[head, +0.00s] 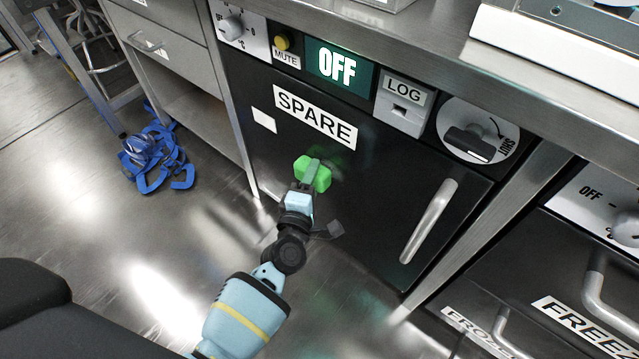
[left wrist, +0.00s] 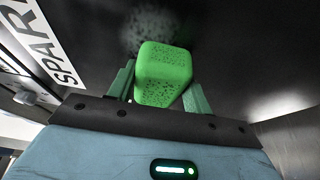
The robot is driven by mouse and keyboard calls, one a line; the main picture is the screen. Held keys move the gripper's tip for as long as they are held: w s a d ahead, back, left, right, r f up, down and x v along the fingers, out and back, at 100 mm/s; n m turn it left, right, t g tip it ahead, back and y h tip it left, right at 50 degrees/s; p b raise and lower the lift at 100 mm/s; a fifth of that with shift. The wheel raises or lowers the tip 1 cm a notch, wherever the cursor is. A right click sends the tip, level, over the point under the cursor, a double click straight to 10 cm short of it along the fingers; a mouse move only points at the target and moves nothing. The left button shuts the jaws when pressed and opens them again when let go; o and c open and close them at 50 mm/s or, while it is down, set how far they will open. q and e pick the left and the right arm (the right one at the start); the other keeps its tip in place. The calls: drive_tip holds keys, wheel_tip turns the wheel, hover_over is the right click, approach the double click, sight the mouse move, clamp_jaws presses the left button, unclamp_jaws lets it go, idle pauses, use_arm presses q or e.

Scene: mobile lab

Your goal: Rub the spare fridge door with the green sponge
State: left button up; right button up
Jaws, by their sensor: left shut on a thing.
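The spare fridge door (head: 370,190) is a black panel with a white SPARE label (head: 315,120) and a bright metal handle (head: 430,222) on its right side. My left gripper (head: 312,174) is shut on the green sponge (head: 302,168) in front of the door, below the SPARE label. In the left wrist view the sponge (left wrist: 165,72) sits between the two green fingers, with its far end close to the dark door (left wrist: 235,45). A pale speckled patch (left wrist: 150,30) shows on the door just beyond the sponge. I cannot tell whether the sponge touches the door. My right gripper is not in view.
Above the door is a panel with an OFF display (head: 338,67) and a SHUT knob (head: 468,143). A steel counter (head: 430,50) overhangs it. A freezer (head: 560,270) stands at the right. Blue straps (head: 155,160) lie on the floor at the left.

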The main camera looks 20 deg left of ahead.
sight(326, 183)
use_arm(q)
drive_tip(key=shift+w+a+r, duration=0.2)
drive_tip(key=shift+w+r, duration=0.1)
drive_tip(key=shift+r+p, duration=0.4)
drive_tip(key=shift+s, duration=0.1)
drive_tip(key=shift+s+d+f, duration=0.15)
drive_tip(key=shift+s+d, duration=0.2)
drive_tip(key=shift+d, duration=0.4)
drive_tip(key=shift+s+d+f, duration=0.1)
drive_tip(key=shift+s+d, duration=0.1)
drive_tip(key=shift+d, duration=0.25)
drive_tip(key=shift+s+d, duration=0.15)
drive_tip(key=shift+d, duration=0.3)
drive_tip(key=shift+s+d, duration=0.15)
drive_tip(key=shift+d, duration=0.1)
